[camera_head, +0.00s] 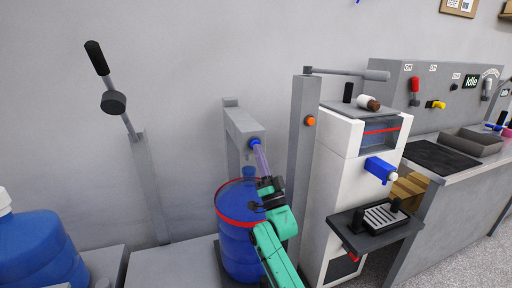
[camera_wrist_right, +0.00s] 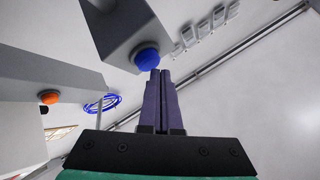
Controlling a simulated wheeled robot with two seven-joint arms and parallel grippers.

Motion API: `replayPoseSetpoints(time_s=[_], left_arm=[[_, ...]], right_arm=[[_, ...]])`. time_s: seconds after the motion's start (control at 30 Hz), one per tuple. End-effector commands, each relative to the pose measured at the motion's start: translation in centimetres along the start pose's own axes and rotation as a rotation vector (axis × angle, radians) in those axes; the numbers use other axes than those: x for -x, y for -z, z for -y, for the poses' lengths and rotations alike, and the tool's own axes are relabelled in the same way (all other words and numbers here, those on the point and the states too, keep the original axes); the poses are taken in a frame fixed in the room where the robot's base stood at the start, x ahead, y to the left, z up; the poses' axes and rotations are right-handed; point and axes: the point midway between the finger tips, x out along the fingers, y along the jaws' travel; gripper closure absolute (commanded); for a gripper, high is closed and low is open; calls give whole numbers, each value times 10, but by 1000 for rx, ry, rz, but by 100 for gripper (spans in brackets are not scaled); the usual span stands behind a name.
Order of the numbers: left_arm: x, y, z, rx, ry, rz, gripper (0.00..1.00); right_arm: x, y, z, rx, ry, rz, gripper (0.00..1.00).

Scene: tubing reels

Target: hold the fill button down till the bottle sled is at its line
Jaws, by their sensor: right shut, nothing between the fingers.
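A round blue button (camera_head: 255,142) is on the end of a grey overhanging arm. It also shows in the right wrist view (camera_wrist_right: 147,58). My right gripper (camera_head: 259,150) is shut and empty, its purple fingertips (camera_wrist_right: 160,72) at the button's face. I cannot tell whether they press it in. A large blue bottle (camera_head: 236,240) with a red ring around its upper part stands below the arm, partly hidden by my right forearm. I cannot make out a separate sled or its line. My left gripper is not in view.
A grey post with an orange button (camera_head: 311,121) stands just right of my arm. Beyond it is a white dispenser (camera_head: 338,190) with a blue tap. A lever (camera_head: 112,102) and another blue bottle (camera_head: 40,250) are at left. A grey control panel (camera_head: 391,90) reads Idle.

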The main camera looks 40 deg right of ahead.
Motion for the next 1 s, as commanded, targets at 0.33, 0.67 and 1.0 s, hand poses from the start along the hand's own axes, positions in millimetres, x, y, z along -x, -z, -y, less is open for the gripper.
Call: replayPoseSetpoints(time_s=[0.33,0.67,1.0], left_arm=[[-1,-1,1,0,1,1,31],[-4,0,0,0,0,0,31],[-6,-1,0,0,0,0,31]], right_arm=[[-1,-1,-1,0,0,0,100],[-4,-3,-3,0,0,1,100],[-7,-5,-5,0,1,0,100]])
